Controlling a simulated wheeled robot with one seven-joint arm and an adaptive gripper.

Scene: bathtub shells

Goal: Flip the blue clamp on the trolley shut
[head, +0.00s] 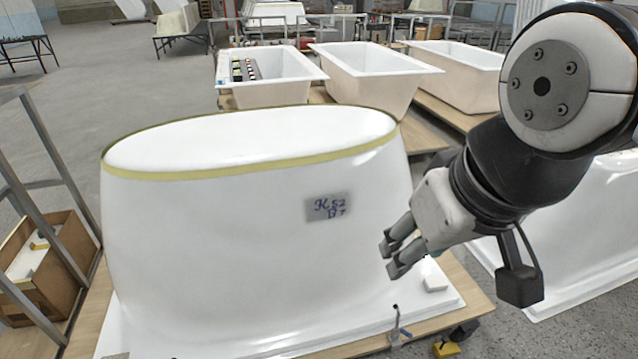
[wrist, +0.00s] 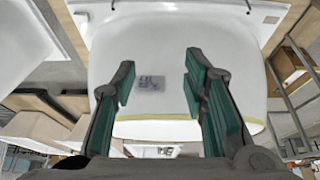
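The blue clamp (head: 399,326) is a small blue-grey piece at the front edge of the wooden trolley (head: 472,290), below the tub's right end. Its thin handle stands up with a dark tip, so it looks open. My gripper (head: 393,256) hangs above the clamp, apart from it, in front of the tub's right side. In the wrist view my gripper (wrist: 160,90) shows its two green-padded fingers spread with nothing between them. A small dark piece at the top edge of the wrist view may be the clamp; I cannot tell.
An upturned white tub (head: 250,240) with yellow tape and a grey label fills the trolley. A white block (head: 433,283) lies on its flange. A yellow piece (head: 446,348) and dark caster are below. A cardboard box (head: 45,265) sits left; more tubs (head: 370,75) stand behind.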

